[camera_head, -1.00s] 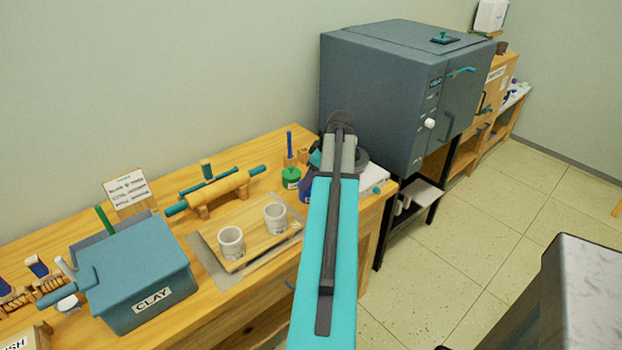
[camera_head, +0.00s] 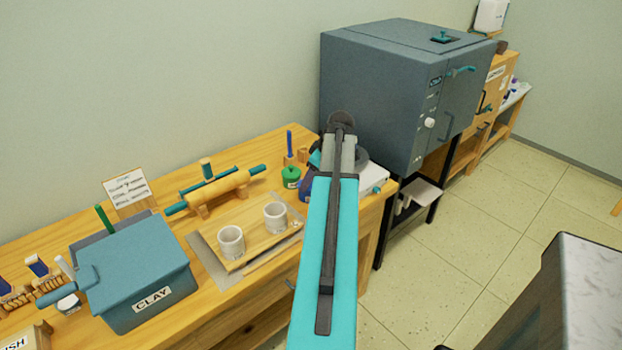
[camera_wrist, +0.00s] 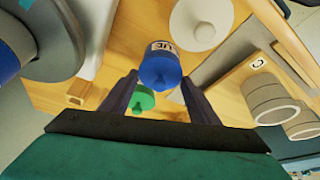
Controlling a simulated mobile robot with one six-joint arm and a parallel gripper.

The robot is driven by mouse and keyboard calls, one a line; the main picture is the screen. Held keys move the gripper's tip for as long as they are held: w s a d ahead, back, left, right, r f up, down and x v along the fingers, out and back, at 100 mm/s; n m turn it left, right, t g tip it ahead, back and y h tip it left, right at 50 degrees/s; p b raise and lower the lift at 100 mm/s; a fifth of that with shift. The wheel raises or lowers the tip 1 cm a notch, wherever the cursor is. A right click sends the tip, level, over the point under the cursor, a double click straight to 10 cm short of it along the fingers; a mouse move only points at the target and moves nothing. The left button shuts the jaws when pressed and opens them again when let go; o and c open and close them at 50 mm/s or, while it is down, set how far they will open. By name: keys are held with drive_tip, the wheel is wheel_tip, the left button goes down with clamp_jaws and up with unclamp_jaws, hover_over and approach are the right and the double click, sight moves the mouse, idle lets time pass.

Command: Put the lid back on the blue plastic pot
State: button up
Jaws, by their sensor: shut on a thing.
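In the wrist view, my gripper (camera_wrist: 160,77) is shut, with one finger on each side of a blue knobbed lid (camera_wrist: 160,73). The blue plastic pot (camera_wrist: 162,48) shows just beyond the lid, with a white label ending in "UE" on its side. I cannot tell whether the lid is seated on the rim or held slightly above it. In the head view, a small part of the blue pot (camera_head: 307,187) shows on the bench beside my arm. My arm hides the lid there.
A green-lidded pot (camera_head: 291,178) stands close left of the blue one. A white knobbed lid (camera_wrist: 201,27) is also near. Two pale cups (camera_head: 232,242) stand on a wooden board, with a rolling pin (camera_head: 225,188) behind. The grey kiln (camera_head: 385,95) rises beyond the bench end.

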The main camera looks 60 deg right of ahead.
idle(0.4)
drive_tip(key=o, duration=1.6)
drive_tip(key=shift+c, duration=0.2)
drive_tip(key=shift+r, duration=0.15)
drive_tip(key=shift+r+p, duration=2.05)
drive_tip(key=shift+r, duration=1.3)
clamp_jaws()
drive_tip(key=shift+f+b, duration=1.05)
drive_tip(key=shift+f, duration=1.05)
